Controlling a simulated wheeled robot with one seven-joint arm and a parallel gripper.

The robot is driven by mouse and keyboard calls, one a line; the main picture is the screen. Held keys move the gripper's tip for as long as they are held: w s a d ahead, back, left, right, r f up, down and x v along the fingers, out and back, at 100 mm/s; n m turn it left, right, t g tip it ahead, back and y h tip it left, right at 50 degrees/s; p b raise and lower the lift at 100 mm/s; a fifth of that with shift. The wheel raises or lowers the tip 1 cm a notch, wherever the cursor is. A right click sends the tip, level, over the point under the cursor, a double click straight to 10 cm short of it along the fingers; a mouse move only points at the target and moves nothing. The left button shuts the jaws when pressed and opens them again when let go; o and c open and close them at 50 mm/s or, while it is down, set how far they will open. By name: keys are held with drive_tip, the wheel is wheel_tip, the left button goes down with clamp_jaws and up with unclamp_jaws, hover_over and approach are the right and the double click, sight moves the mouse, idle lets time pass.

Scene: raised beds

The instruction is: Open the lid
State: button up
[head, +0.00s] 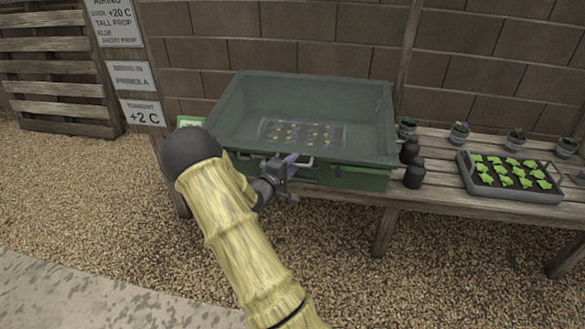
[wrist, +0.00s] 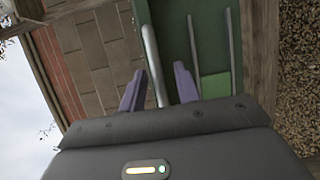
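A green cold frame (head: 360,178) stands on the slatted bench, with a green-framed, see-through lid (head: 385,120) that looks closed. Small seedlings in a tray show through it. A pale bar handle (head: 306,163) is at the front edge. My gripper (head: 291,162) is at this front edge, beside the handle; my arm hides part of the frame's left front. In the wrist view, my gripper (wrist: 159,70) has its two purple fingers apart, with the handle bar (wrist: 151,55) between them, nearer the left finger. I cannot tell whether they touch.
A grey tray of green seedlings (head: 510,198) sits farther right, with several small potted plants behind. A block wall rises behind the bench. Signs (head: 132,76) hang at left. The gravel in front is clear.

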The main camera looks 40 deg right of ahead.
drive_tip(key=shift+d, duration=0.2)
drive_tip(key=shift+c, duration=0.4)
clamp_jaws()
drive_tip(key=shift+w+a+r+p, duration=0.1)
drive_tip(key=shift+r+p, duration=0.1)
drive_tip(key=shift+p, duration=0.1)
